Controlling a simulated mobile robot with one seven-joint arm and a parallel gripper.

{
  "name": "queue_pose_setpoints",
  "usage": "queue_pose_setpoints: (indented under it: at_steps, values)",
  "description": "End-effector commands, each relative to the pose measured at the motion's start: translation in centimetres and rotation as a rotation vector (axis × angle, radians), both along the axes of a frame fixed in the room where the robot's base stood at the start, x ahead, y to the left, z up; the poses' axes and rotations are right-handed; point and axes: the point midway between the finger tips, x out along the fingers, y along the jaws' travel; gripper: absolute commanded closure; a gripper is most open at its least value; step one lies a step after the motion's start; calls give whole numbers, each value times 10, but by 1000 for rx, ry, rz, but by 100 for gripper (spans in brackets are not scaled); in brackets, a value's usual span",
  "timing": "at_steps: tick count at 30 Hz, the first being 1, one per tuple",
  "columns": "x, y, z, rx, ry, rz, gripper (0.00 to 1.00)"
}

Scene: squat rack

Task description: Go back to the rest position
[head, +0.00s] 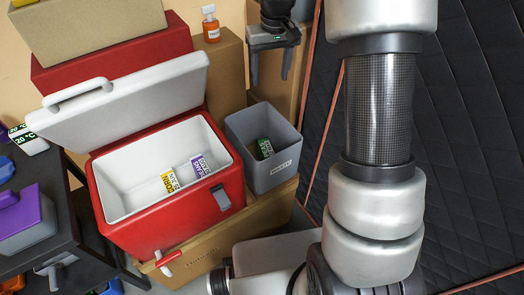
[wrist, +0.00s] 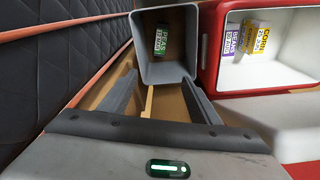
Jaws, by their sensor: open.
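My gripper (head: 270,76) is at the top middle of the head view, above and behind the grey bin. Its two fingers are apart with nothing between them; the wrist view also shows the open gripper (wrist: 158,88). The grey bin (head: 243,125) holds a green peas packet (head: 265,148), and both show in the wrist view. The red cooler (head: 165,222) stands open to the left of the bin, its white lid (head: 125,105) tilted up. A yellow corn packet (head: 170,181) and a purple beans packet (head: 199,166) lie inside.
Cardboard boxes (head: 225,62) stand behind the cooler, one bearing an orange bottle (head: 211,28). A dark table (head: 70,238) with a purple-lidded container (head: 22,218) is at left. A dark padded wall (head: 465,130) fills the right side.

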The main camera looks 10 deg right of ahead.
Motion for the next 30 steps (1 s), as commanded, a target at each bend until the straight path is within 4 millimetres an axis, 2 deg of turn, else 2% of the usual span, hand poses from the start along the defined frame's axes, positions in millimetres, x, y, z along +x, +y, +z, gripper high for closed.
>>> queue_pose_setpoints:
  at_steps: [4, 20, 23, 26, 30]
  values:
    - [-1, 0, 11, 0, -1, 0, 43]
    - [-3, 0, 15, -1, -3, 0, 43]
    - [-13, 0, 31, -4, -21, -4, 43]
    - [-36, 1, 58, -9, -54, -11, 43]
    - [-83, 2, 100, -16, -113, -32, 43]
